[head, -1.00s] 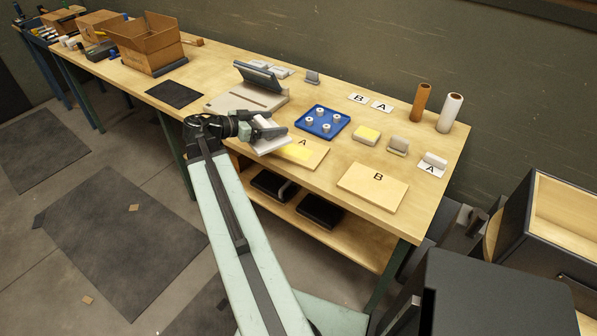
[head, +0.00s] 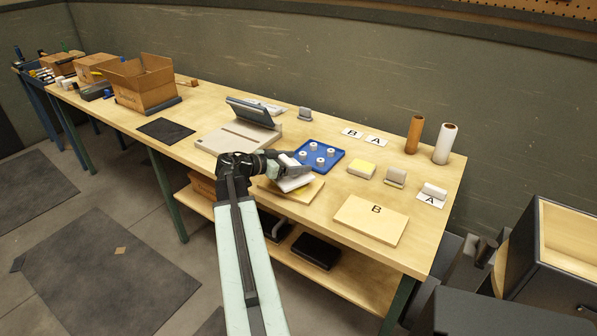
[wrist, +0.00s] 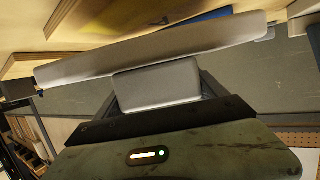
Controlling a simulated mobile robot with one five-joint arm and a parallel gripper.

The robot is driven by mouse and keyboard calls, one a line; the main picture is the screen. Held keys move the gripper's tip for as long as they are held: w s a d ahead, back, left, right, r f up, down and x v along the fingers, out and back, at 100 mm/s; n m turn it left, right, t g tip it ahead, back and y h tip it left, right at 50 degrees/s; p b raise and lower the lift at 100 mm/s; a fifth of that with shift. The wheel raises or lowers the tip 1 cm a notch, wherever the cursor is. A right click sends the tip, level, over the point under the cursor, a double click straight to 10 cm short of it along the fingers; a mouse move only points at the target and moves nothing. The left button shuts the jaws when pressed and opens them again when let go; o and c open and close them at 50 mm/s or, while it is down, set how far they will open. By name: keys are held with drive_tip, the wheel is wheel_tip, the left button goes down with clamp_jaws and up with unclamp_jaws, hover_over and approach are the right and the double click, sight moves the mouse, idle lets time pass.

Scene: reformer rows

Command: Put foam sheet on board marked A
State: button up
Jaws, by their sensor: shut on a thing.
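My gripper (head: 288,167) is shut on the grey grip block of a pale slab, apparently the foam sheet (head: 296,184). In the wrist view the slab (wrist: 150,50) stretches wide across the picture, with the grip block between my fingers. The slab is over a wooden board (head: 306,194), which carried the letter A a second ago. I cannot tell whether slab and board touch. A second wooden board, marked B (head: 372,219), lies to the right, bare.
A blue tray (head: 337,151) with several white round pieces stands just behind. A yellow-topped block (head: 361,169) and a grey gripped piece (head: 396,178) are to the right. A grey device with a screen (head: 237,137) is to the left. Two rolls (head: 444,144) stand at the back right.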

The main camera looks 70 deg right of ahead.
drive_tip(key=shift+s+d+f, duration=0.1)
drive_tip(key=shift+s+d, duration=0.3)
drive_tip(key=shift+d, duration=0.2)
wheel_tip(320, 180, down, 4)
drive_tip(key=b, duration=0.4)
drive_tip(key=shift+r, duration=0.25)
drive_tip(key=shift+f, duration=0.15)
drive_tip(key=o, duration=1.3)
drive_tip(key=shift+r+p, duration=0.35)
drive_tip(key=shift+p, duration=0.1)
drive_tip(key=p+v, duration=0.3)
drive_tip(key=v, duration=0.9)
drive_tip(key=shift+a+f, duration=0.1)
